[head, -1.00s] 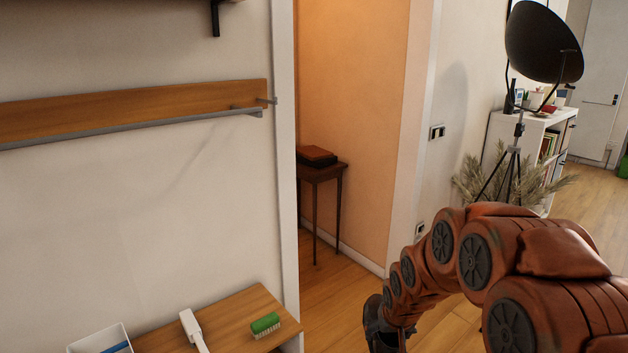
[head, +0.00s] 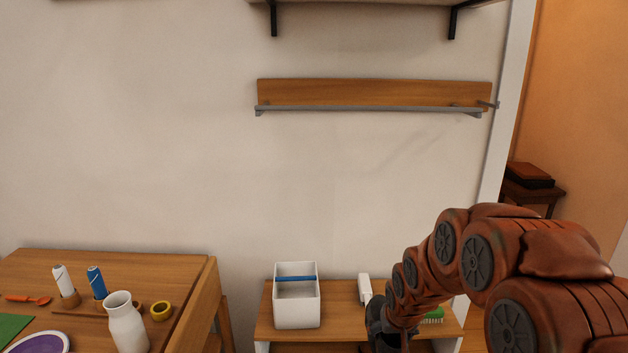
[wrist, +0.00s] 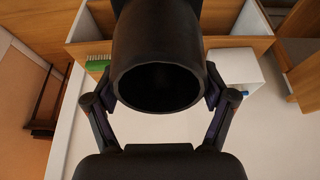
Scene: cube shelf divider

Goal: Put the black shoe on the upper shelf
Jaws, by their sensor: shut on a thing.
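My gripper (wrist: 158,98) is shut on the black shoe (wrist: 157,40), which shows in the wrist view as a dark, hollow, round-mouthed piece between the two fingers. In the head view my gripper (head: 380,330) is low at the right of centre, in front of the low wooden shelf unit (head: 340,327), and the shoe is hard to make out there. A wall shelf (head: 370,4) on black brackets is at the top edge; only its underside and front edge show.
On the low unit are a white box (head: 297,312), a white-handled item (head: 364,288) and a green brush (head: 433,314), partly behind my arm. A wooden rail board (head: 375,93) hangs below the wall shelf. A table (head: 170,268) with a white jug (head: 126,325) stands left.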

